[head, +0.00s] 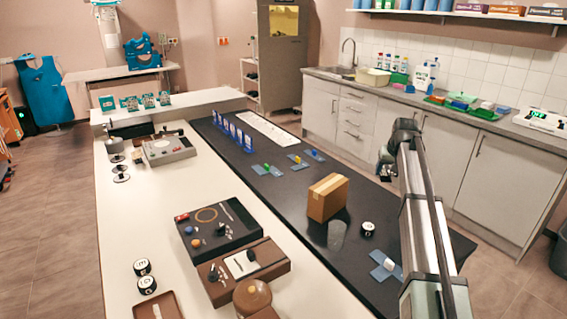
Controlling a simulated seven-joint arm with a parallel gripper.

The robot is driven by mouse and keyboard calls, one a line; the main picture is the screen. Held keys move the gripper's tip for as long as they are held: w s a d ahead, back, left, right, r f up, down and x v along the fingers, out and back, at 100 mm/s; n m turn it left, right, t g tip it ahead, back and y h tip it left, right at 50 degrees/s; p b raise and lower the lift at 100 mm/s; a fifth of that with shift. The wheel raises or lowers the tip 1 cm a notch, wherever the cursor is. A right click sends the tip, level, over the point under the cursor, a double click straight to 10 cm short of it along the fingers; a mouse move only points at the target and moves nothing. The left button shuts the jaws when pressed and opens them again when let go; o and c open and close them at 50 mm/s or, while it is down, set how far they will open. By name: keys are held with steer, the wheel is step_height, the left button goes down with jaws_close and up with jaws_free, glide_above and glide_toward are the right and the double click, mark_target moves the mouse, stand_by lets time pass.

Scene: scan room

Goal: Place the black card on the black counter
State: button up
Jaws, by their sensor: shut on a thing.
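The black counter (290,190) is the long dark strip running from the back left to the front right, beside the white counter. My gripper (384,164) is at the end of my arm, right of the cardboard box in the picture and raised over the counter's right side. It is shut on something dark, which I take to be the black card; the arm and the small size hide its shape. I see no black card lying clearly on the black counter.
On the black counter stand a cardboard box (327,198), a clear cup (337,234), a black round tin (367,229), blue cards with small coloured pieces (387,266) and blue upright holders (232,133). The white counter (130,225) holds several devices. Bare black patches lie between items.

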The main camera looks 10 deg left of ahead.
steer(key=d, duration=0.7)
steer(key=shift+m, duration=0.3)
steer(key=shift+f, duration=8.25)
steer(key=shift+f, duration=0.15)
steer(key=o, duration=1.2)
steer(key=v, duration=1.2)
steer(key=shift+a, duration=0.25)
